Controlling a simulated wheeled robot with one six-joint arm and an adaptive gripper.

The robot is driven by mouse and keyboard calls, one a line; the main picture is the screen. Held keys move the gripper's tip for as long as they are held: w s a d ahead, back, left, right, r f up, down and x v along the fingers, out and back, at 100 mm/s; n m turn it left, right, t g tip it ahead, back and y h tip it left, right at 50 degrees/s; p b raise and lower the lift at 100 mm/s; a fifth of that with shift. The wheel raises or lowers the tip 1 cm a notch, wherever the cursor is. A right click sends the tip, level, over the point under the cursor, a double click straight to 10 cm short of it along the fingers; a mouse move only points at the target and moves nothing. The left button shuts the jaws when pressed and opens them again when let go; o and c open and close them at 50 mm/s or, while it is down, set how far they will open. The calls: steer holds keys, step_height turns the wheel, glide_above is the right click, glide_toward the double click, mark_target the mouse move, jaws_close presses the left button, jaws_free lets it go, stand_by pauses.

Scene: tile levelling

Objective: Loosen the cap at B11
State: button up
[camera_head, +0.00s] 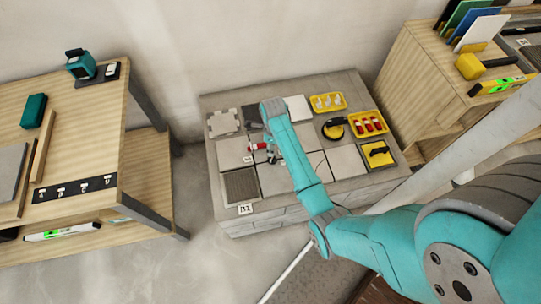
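A small red cap (258,146) shows among the tiles on the raised block platform, left of the middle. A small white label (248,160) lies just below and left of it; its writing is too small to read. My gripper (270,153) is low over the tiles, close beside the red cap on its right. At this size I cannot tell whether it touches the cap, or whether its fingers are open or shut. My teal arm comes in from the lower right and hides some tiles.
On the platform (275,220) are a yellow tray of red caps (368,124), a yellow tray of pale pieces (328,102), a round black and yellow tool (334,128) and a yellow tool (378,153). Wooden benches stand left (95,150) and right (420,85).

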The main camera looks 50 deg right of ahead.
step_height(320, 180, down, 9)
steer(key=shift+f, duration=0.1)
stand_by(0.3)
jaws_close()
